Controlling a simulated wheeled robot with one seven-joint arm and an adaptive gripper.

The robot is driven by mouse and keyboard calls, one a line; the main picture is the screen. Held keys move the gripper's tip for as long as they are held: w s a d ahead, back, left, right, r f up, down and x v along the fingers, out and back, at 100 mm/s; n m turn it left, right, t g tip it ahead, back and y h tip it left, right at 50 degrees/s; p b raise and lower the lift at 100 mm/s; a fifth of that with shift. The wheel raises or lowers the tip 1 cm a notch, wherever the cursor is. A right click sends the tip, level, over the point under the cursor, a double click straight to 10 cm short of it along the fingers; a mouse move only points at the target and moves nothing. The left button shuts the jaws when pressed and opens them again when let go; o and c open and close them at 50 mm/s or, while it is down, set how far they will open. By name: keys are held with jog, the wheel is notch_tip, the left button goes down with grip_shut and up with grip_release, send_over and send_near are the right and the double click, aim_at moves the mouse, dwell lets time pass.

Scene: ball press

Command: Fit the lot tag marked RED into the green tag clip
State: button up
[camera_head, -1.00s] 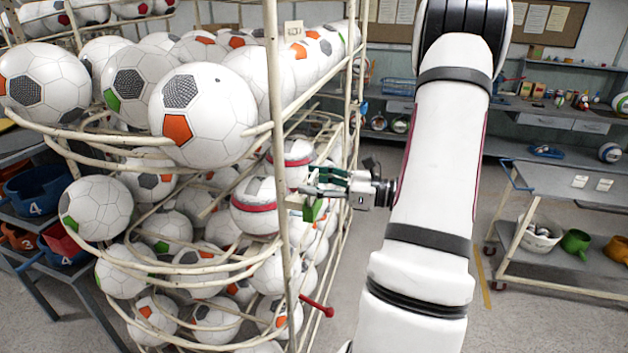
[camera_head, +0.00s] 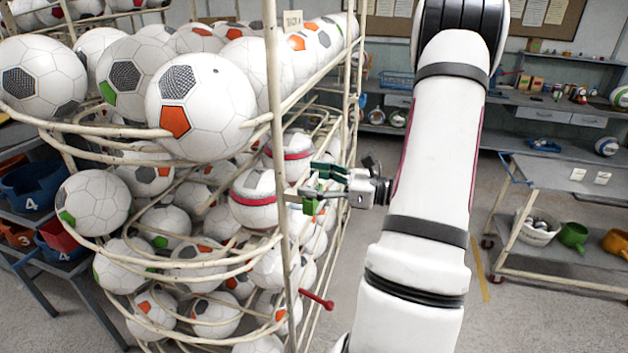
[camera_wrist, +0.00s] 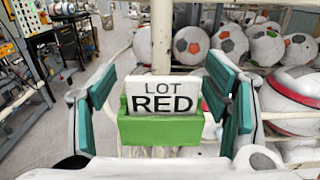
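The white lot tag marked RED (camera_wrist: 163,88) stands in the green tag clip (camera_wrist: 160,128) in the wrist view. Its lower edge is hidden behind the clip's green front, and its print faces the camera. My gripper (camera_wrist: 163,85) is open, with one teal-padded finger on each side of the tag and gaps between. In the head view my gripper (camera_head: 303,184) is at the front right post of the ball rack, with the green clip (camera_head: 311,207) just below its fingers. The tag is too small to make out there.
The wire ball rack (camera_head: 283,150), full of footballs, stands close to my gripper. A red-ended rod (camera_head: 318,300) sticks out below. Another small tag (camera_head: 293,20) is on the rack's upper part.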

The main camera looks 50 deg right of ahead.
jog(key=shift+s+d+f, duration=0.1)
jog(key=shift+s+d, duration=0.05)
jog(key=shift+d, duration=0.05)
jog(key=v, duration=1.1)
jog(key=shift+s, duration=0.35)
